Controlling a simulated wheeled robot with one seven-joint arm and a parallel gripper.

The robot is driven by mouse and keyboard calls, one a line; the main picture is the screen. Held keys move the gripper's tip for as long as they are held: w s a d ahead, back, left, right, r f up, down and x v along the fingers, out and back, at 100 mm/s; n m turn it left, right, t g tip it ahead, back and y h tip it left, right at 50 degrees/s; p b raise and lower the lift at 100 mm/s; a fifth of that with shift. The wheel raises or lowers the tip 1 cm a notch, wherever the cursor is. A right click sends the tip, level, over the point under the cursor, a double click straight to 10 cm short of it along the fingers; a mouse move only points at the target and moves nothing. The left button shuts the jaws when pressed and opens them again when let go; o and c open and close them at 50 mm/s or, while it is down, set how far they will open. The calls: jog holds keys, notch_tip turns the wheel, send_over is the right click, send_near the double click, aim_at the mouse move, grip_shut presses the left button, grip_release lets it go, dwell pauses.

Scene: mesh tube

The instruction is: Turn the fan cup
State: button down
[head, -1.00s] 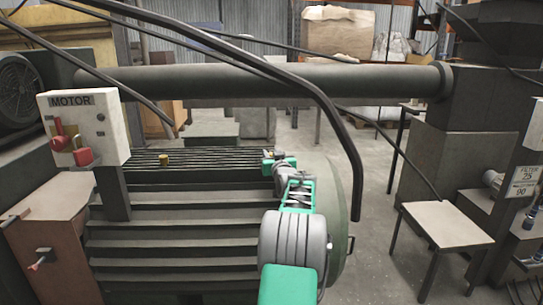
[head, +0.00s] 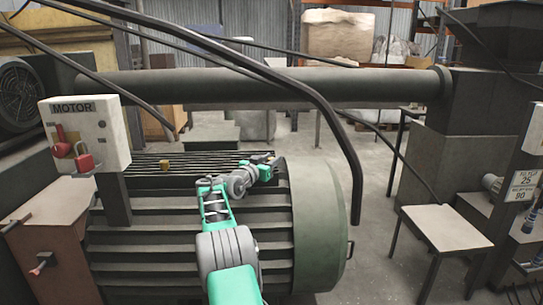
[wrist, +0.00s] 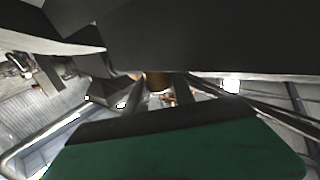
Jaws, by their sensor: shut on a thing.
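In the head view my gripper (head: 268,159) is low at the right end of the ribbed top of the large green motor (head: 318,230). In the wrist view a small brass cup (wrist: 158,82) shows at the gripper, partly covered by dark parts. I take it to be the fan cup, and my gripper is shut on it. In the head view this cup is hidden by the gripper. Another small brass cup (head: 165,165) stands upright on the left of the motor's top, apart from my gripper.
A white MOTOR box (head: 85,135) with red padlocks stands at the left. A thick horizontal pipe (head: 260,88) runs behind the motor, and a black bent tube (head: 335,130) arches over the right side, close to my gripper. A small table (head: 447,228) stands at the right.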

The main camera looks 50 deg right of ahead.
jog(key=shift+m+g+p, duration=0.9)
jog(key=shift+g+p, duration=0.4)
jog(key=shift+g, duration=0.1)
jog(key=c, duration=1.1)
grip_release()
jog(key=shift+o, duration=0.2)
jog(key=a, duration=0.7)
jog(key=shift+w+a, duration=0.1)
jog(key=shift+a, duration=0.25)
jog(key=shift+w, duration=0.1)
